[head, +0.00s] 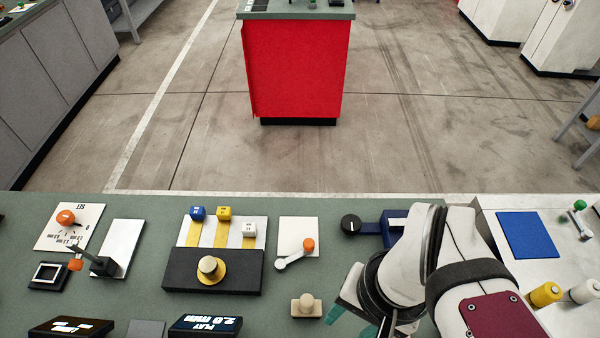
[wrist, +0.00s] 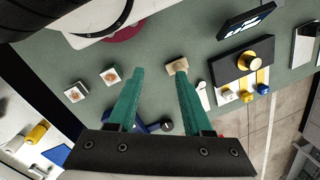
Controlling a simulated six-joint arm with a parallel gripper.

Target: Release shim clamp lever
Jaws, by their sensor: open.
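A white lever (head: 291,257) with an orange knob (head: 308,244) lies on a white plate (head: 298,228) at the bench's middle; no label marks it as the shim clamp lever. It slants up and right to its knob. In the wrist view its pale part (wrist: 203,95) shows just right of the right finger. A black block (head: 190,278) with a brass-based round knob (head: 208,265) and blue, yellow and white tabs stands to its left. My gripper (head: 350,318) is open and empty, right of and nearer than the lever. Its teal fingers (wrist: 160,73) touch nothing visible.
A wooden block (head: 306,306) lies left of my gripper. A blue fixture with a black knob (head: 351,224) stands behind it, partly hidden by my arm. A dial plate (head: 68,224), a tilted display (head: 205,325) and a blue mat (head: 527,235) lie farther out.

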